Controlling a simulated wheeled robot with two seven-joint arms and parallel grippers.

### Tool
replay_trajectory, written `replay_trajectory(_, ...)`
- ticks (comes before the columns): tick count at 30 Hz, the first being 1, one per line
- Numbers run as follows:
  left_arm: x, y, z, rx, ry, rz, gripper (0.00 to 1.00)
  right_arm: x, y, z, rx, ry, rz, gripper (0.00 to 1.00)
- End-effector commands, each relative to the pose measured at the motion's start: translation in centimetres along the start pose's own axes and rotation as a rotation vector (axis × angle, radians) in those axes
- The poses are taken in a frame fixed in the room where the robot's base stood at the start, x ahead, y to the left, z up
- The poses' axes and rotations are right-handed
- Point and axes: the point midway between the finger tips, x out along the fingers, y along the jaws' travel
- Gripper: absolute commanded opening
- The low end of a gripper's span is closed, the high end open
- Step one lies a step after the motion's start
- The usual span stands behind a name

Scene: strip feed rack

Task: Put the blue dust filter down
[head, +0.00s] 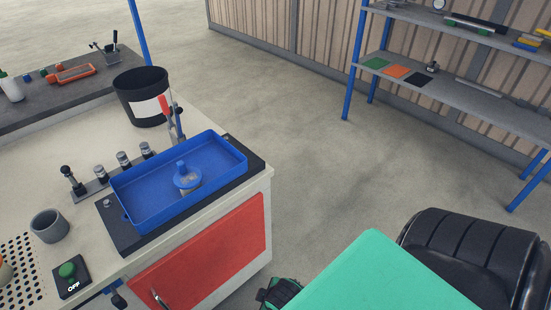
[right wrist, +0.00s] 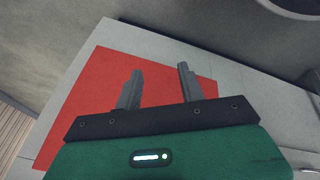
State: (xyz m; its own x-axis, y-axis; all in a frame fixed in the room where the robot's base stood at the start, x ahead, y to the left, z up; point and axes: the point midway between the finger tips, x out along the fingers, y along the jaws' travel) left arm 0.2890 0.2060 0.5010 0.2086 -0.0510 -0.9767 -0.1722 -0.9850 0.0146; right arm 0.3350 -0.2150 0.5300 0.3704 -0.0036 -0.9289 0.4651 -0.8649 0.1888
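A blue round piece with an upright stub, which looks like the blue dust filter (head: 187,178), sits inside a blue tray (head: 150,216) on the bench. A small tan patch shows under its near edge. No gripper touches it. My right gripper (right wrist: 157,72) is open and empty in the right wrist view, its two fingers apart in front of the red panel (right wrist: 85,105). In the head view only a green and black part of that arm shows at the bottom, and its fingers are hidden. My left gripper is not in view.
The tray rests on a dark base (head: 253,162). Left of it stand a row of small fittings (head: 123,161), a grey cup (head: 48,226) and a button box reading OFF (head: 70,275). A black bin (head: 140,90) stands behind. A shelf rack (head: 450,85) is at the far right; open floor lies between.

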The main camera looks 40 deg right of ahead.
Motion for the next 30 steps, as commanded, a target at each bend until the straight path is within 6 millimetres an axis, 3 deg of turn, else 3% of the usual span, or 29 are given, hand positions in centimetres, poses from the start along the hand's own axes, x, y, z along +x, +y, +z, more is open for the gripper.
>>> replay_trajectory(3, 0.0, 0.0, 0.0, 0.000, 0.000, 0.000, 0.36, 0.7, -2.1, 2.6, 0.209, -0.081, -0.070, 0.40)
replay_trajectory(9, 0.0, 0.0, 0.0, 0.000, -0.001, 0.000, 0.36, 0.9, -3.5, 4.2, 0.361, -0.142, -0.110, 0.40)
replay_trajectory(26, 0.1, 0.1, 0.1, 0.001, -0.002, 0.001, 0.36, 1.0, -3.5, 4.2, 0.363, -0.142, -0.109, 0.40)
replay_trajectory(30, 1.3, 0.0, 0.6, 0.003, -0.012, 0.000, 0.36, 2.1, -3.8, 4.9, 0.361, -0.152, -0.110, 0.40)
